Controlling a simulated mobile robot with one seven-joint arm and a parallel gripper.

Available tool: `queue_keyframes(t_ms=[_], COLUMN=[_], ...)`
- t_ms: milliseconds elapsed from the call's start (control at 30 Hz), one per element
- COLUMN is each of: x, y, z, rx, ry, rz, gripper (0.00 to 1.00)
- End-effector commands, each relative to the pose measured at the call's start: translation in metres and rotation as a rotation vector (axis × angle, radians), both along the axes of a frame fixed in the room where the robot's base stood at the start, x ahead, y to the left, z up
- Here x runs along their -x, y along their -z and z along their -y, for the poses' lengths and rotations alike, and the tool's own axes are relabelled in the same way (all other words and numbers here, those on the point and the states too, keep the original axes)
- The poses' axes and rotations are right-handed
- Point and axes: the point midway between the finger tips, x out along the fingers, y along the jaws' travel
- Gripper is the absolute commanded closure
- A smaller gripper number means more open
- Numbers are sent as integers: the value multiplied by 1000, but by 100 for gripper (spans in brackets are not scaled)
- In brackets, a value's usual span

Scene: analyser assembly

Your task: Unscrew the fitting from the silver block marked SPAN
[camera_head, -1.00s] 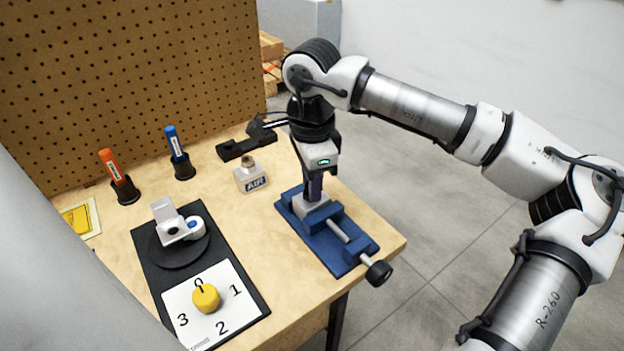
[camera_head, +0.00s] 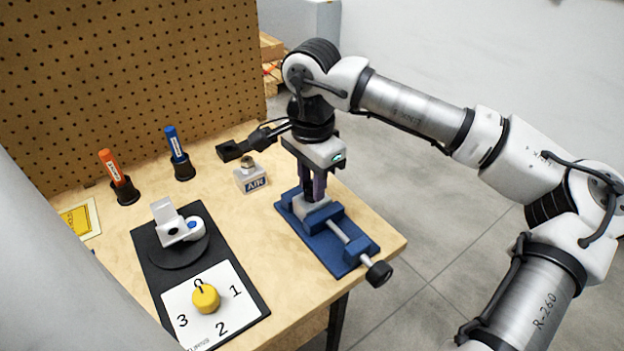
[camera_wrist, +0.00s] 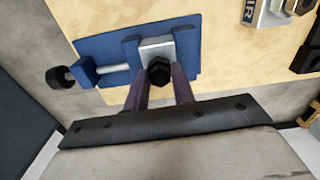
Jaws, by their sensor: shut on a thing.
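A silver block (camera_wrist: 155,48) is clamped in the blue vise (camera_head: 345,262) on the workbench; its label is not readable in either view. A dark hex fitting (camera_wrist: 159,70) sits at the block, between my finger tips. My gripper (camera_head: 312,192) points down over the vise, shut on this fitting; it also shows in the wrist view (camera_wrist: 159,84). In the head view the fingers hide the fitting and the vise hides much of the block (camera_head: 311,206).
A silver block marked AIR (camera_head: 251,181) with its own fitting stands left of the vise. Orange (camera_head: 112,167) and blue (camera_head: 175,143) tools stand in black holders. A black panel with a yellow knob (camera_head: 206,298) lies in front. A pegboard (camera_head: 120,80) closes the back left.

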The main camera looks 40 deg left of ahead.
Motion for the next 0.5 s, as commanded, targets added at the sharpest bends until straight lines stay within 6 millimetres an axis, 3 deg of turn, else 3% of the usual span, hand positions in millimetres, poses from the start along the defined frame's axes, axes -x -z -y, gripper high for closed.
queue_keyframes(t_ms=[300,500], x=[1,1], y=[0,0], z=[-1,-1], rx=[-2,-2], ry=[-305,-345], rz=[0,1], gripper=[98,98])
